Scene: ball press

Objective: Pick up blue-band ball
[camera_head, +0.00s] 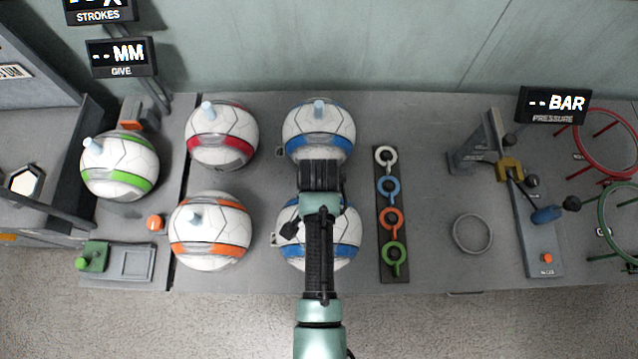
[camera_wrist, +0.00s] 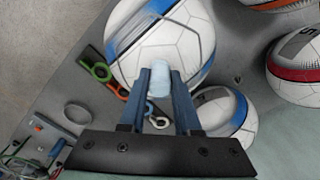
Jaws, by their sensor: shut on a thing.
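Two white balls with blue bands show in the head view: a back one (camera_head: 319,146) and a front one (camera_head: 345,240) partly hidden under my arm. Each type of ball has a pale-blue peg on top. My gripper (camera_wrist: 159,78) is shut on the peg of the front blue-band ball, which also fills the top middle of the wrist view (camera_wrist: 185,40). In the head view the fingertips are hidden by my gripper's own body (camera_head: 320,175). The back ball also shows at lower right in the wrist view (camera_wrist: 238,112). I cannot tell whether the front ball touches the bench.
Red-band (camera_head: 222,140), orange-band (camera_head: 212,245) and green-band (camera_head: 120,172) balls stand to the left. A strip (camera_head: 394,268) with coloured rings lies close to the right. Farther right are a grey ring (camera_head: 472,235) and a pressure stand (camera_head: 540,240). The bench's front edge is near.

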